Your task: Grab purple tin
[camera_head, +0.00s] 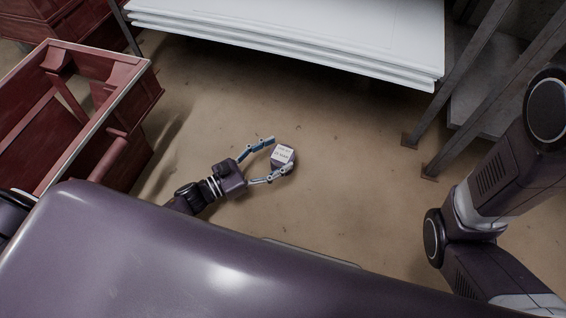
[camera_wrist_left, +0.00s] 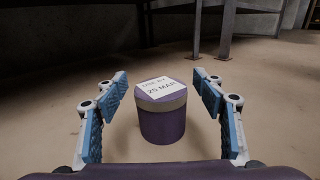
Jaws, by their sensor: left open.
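The purple tin (camera_wrist_left: 161,124) stands upright on the floor, with a pale band below its lid and a white label on top reading "25 MAR" on its lower line. In the head view the tin (camera_head: 282,156) is at the tips of my left gripper (camera_head: 279,155). My left gripper is open, and in the left wrist view its blue-padded fingers (camera_wrist_left: 160,101) stand on either side of the tin with a gap on each side. My right gripper is out of view; only part of my right arm shows at the right.
A red wooden crate (camera_head: 117,137) stands to the left. White stacked panels (camera_head: 300,35) on a metal-legged rack are at the back, with its legs (camera_head: 428,165) to the right. The brown floor (camera_head: 340,190) around the tin is clear.

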